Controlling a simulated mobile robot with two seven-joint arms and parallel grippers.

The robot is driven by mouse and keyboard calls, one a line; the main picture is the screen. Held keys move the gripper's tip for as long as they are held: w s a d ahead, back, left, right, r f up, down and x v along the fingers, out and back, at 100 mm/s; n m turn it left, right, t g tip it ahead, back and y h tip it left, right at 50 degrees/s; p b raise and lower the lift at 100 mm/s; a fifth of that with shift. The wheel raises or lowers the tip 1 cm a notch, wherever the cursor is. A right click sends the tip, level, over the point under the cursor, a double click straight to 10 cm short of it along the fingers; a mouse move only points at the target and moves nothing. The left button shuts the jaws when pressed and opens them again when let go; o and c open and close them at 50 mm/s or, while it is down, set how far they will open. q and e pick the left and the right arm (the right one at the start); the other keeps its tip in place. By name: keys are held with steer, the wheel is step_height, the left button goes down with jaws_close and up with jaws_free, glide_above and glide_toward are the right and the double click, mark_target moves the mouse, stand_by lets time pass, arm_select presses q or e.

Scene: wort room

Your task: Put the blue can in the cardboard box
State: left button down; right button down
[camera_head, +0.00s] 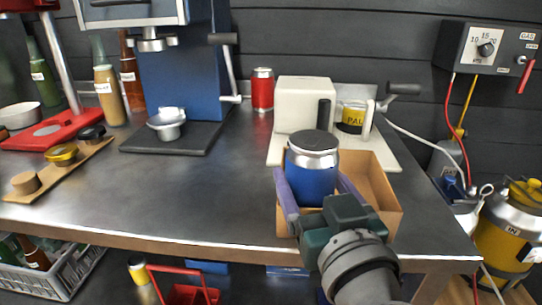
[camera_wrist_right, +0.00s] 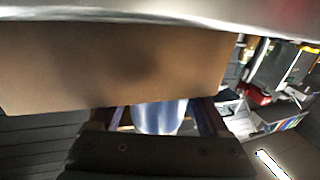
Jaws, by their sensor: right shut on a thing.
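The blue can (camera_head: 312,178), with a grey lid, is upright between the two fingers of my right gripper (camera_head: 318,190), which is shut on it. Part of the can also shows in the right wrist view (camera_wrist_right: 160,116). The open cardboard box (camera_head: 380,196) stands at the table's front edge. The can overlaps the left part of the box in the head view. My gripper hides the can's bottom, so I cannot tell whether it is inside the box or above it. A brown box wall (camera_wrist_right: 110,65) fills much of the wrist view. My left gripper is not in view.
Behind the box are a white grinder (camera_head: 304,103) and a yellow-labelled jug (camera_head: 353,117) on a pale board (camera_head: 388,145). A red can (camera_head: 262,90) stands near the back wall. A blue machine (camera_head: 188,75) is further left. The table's middle is clear.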

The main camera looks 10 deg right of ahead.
steer(key=shift+f+b, duration=0.4)
steer(key=shift+f, duration=0.25)
jaws_free()
steer(key=shift+f, duration=0.1)
steer(key=shift+r+p, duration=0.4)
steer(key=shift+s+r, duration=0.15)
steer(key=shift+s, duration=0.2)
steer(key=s+p, duration=0.1)
steer(key=s, duration=0.9)
steer(key=s+a+f+n+g+y, duration=0.1)
steer(key=s+a+n+g+y, duration=0.35)
steer(key=a+g+y, duration=0.2)
steer(key=s+d+f+m+g+h, duration=0.2)
steer(key=s+d+g+h, duration=0.4)
steer(key=d, duration=0.7)
steer(key=s+f+g, duration=0.1)
steer(key=s+g, duration=0.1)
steer(key=s, duration=0.2)
steer(key=shift+s+f, duration=0.15)
steer(key=shift+s, duration=0.25)
